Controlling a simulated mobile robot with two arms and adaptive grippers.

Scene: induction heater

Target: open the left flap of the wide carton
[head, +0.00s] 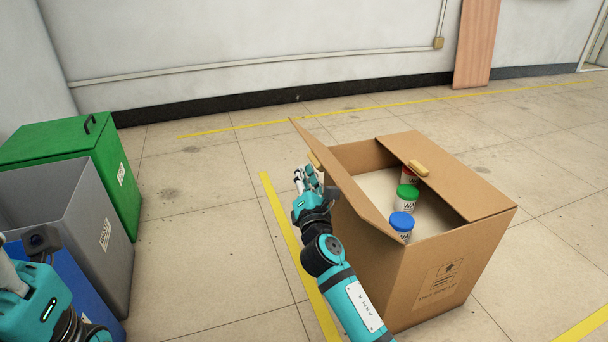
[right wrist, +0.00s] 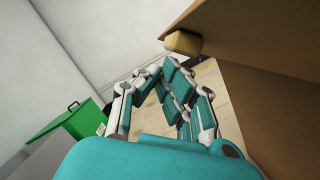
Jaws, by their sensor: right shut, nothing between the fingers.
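The wide carton (head: 408,285) stands on the floor right of centre in the head view. Its left flap (head: 347,185) is tilted up, standing steeply along the left side of the opening. A small wooden handle (head: 315,160) sits on that flap; it also shows in the right wrist view (right wrist: 184,43). The right flap (head: 445,176) lies nearly flat over the right part of the opening, with its own handle (head: 419,168). My right gripper (head: 309,178) is shut and empty, just left of the left flap. My left arm shows at the lower left; its fingers are out of view.
Inside the carton are jars with a blue lid (head: 401,221), a green lid (head: 408,191) and a red lid (head: 409,174). A green bin (head: 75,160), a grey bin (head: 75,215) and a blue bin (head: 70,305) stand at the left. Clear floor lies between the bins and carton.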

